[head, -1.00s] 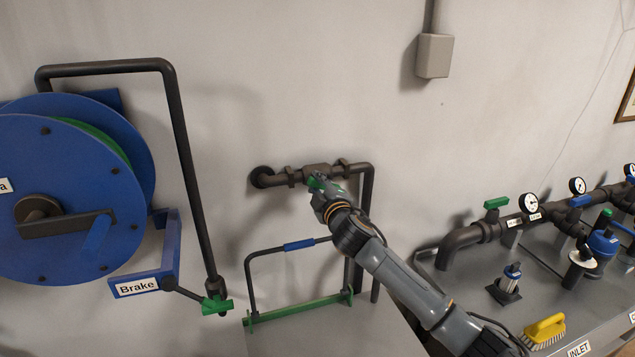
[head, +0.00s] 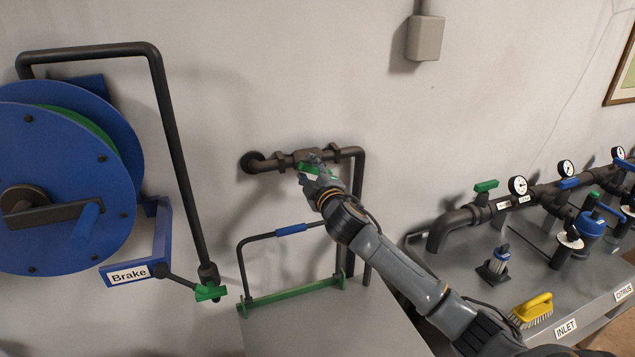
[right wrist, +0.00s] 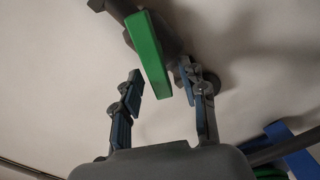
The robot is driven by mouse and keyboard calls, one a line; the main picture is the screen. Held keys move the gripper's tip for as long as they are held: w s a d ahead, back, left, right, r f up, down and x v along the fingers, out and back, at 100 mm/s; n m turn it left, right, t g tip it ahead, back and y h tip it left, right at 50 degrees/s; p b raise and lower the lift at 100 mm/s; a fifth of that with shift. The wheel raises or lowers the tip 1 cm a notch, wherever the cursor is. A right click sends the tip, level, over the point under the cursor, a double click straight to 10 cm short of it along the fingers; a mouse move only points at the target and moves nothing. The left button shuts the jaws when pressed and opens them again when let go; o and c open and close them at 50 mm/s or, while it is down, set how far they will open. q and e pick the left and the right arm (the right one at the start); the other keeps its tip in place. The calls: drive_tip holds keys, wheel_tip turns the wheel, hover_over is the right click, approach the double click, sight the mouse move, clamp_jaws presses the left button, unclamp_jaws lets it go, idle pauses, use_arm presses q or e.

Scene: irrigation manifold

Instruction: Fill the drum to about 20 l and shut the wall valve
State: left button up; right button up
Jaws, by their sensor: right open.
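The wall valve sits in the dark pipe on the wall, and its green handle (head: 306,168) shows partly behind my right gripper (head: 315,170) in the head view. In the right wrist view the green handle (right wrist: 148,52) is a flat bar, with its near end between the two fingertips of my open right gripper (right wrist: 160,83). Gaps show between the bar and the fingers, so it is not clamped. I cannot make out a drum or a litre reading. My left gripper is not in view.
A blue hose reel (head: 60,195) with a brake arm (head: 140,262) is at left. A grey box top (head: 320,325) with a green-and-blue handle frame stands below the valve. At right, a bench carries a manifold (head: 460,220) with gauges and a yellow brush (head: 531,310).

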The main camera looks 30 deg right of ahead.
drive_tip(key=v, duration=1.1)
drive_tip(key=shift+f, duration=0.15)
